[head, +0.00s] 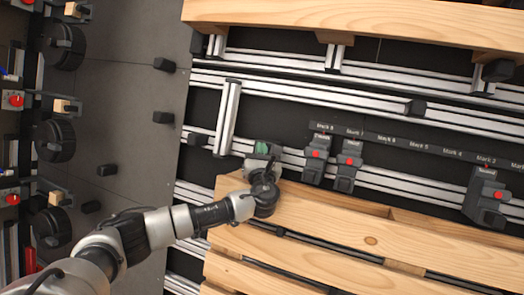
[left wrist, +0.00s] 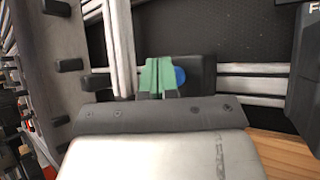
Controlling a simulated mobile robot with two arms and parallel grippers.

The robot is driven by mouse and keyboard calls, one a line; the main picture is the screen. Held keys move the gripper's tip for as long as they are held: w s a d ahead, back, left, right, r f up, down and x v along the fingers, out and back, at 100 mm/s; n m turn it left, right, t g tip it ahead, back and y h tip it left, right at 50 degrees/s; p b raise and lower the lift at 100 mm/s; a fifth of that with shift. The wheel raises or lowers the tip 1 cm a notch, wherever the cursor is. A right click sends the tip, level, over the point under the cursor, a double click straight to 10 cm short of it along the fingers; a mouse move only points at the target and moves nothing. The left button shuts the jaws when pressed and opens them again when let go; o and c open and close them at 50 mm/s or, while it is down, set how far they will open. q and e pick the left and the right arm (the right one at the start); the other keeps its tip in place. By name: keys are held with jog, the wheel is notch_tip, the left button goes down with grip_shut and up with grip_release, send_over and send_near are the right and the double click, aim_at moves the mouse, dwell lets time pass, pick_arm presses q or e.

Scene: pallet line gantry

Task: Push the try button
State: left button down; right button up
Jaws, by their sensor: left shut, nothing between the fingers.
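A small dark box (left wrist: 203,72) with a round blue button (left wrist: 180,76) is mounted on the silver rails. No label on it can be read. My left gripper (left wrist: 158,78) is shut and empty, its green fingertips in front of the box and covering the left part of the button. Whether they touch it, I cannot tell. In the head view my left gripper (head: 262,150) is at the same dark box, just beyond the pallet's upper left corner, and hides most of it. My right gripper is not in view.
A wooden pallet (head: 370,240) lies right below the gripper. An upright silver profile (head: 228,118) stands close to the left. Another pallet (head: 400,22) is at the top.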

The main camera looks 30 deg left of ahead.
pick_arm(q)
jog(key=shift+w+f, duration=0.15)
jog(key=shift+w, duration=0.1)
dwell(0.3)
dwell(0.4)
jog(key=shift+s+r+p, duration=0.4)
jog(key=shift+s+p, duration=0.4)
